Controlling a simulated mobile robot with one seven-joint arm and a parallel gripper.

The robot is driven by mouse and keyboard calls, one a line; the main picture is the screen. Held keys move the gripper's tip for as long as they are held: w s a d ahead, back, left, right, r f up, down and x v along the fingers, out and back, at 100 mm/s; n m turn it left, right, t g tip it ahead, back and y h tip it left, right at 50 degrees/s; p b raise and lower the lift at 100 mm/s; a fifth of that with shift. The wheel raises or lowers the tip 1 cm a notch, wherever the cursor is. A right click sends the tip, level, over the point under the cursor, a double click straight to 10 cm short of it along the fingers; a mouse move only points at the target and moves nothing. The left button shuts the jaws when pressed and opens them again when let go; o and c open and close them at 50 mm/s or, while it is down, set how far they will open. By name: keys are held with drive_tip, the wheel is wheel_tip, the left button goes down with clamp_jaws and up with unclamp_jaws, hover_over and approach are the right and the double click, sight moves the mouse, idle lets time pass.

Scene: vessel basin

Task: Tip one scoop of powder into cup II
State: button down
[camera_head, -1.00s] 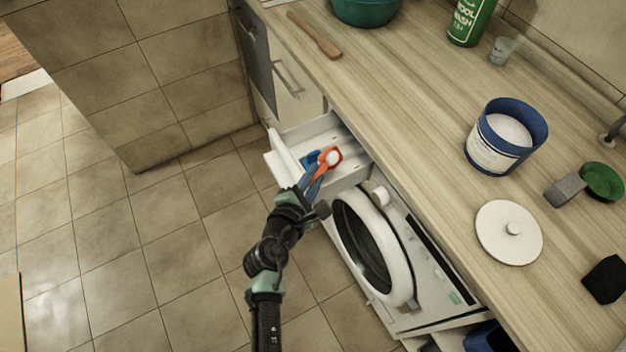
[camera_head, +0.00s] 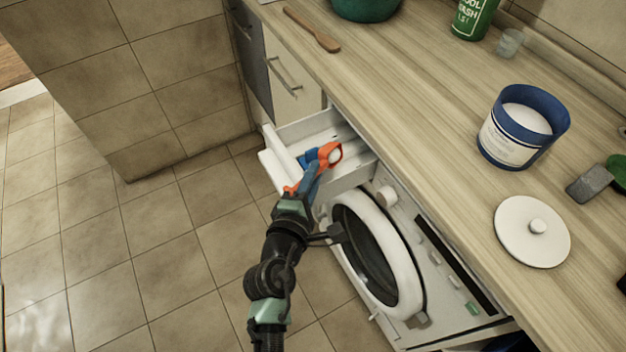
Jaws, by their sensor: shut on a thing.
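My gripper (camera_head: 314,170) is shut on an orange scoop (camera_head: 325,147). White powder (camera_head: 334,155) shows in the scoop's bowl. The scoop is over the white, pulled-out detergent drawer (camera_head: 276,170) of the washing machine. The drawer has separate compartments, and a blue part shows in it beside the scoop. My gripper and the scoop hide part of the drawer. No compartment mark is readable, so I cannot tell which one is cup II. The blue tub (camera_head: 512,150) on the worktop holds white powder and is open.
The washing machine's round door (camera_head: 395,255) is below and right of the drawer. A white lid (camera_head: 515,232), grey scrubber (camera_head: 587,184), wooden spatula (camera_head: 312,30), clear cup (camera_head: 510,42) and green bottle (camera_head: 474,15) are on the worktop (camera_head: 420,95). The tiled floor at left is clear.

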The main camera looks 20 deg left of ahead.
drive_tip(key=shift+d+f+m+t+b, duration=0.1)
drive_tip(key=shift+f+m+t+b, duration=0.25)
drive_tip(key=shift+m+b, duration=1.3)
drive_tip(key=shift+r+n+b, duration=0.2)
drive_tip(key=shift+n+b, duration=0.35)
drive_tip(key=shift+b, duration=0.15)
drive_tip(key=shift+r+p, duration=0.35)
drive_tip(key=shift+p, duration=0.4)
drive_tip(key=shift+r+n+p, duration=0.15)
drive_tip(key=shift+n+p, duration=0.25)
drive_tip(key=shift+p, duration=0.25)
drive_tip(key=n+p, duration=0.1)
drive_tip(key=p, duration=0.1)
drive_tip(key=shift+r+p, duration=0.3)
drive_tip(key=shift+p, duration=0.05)
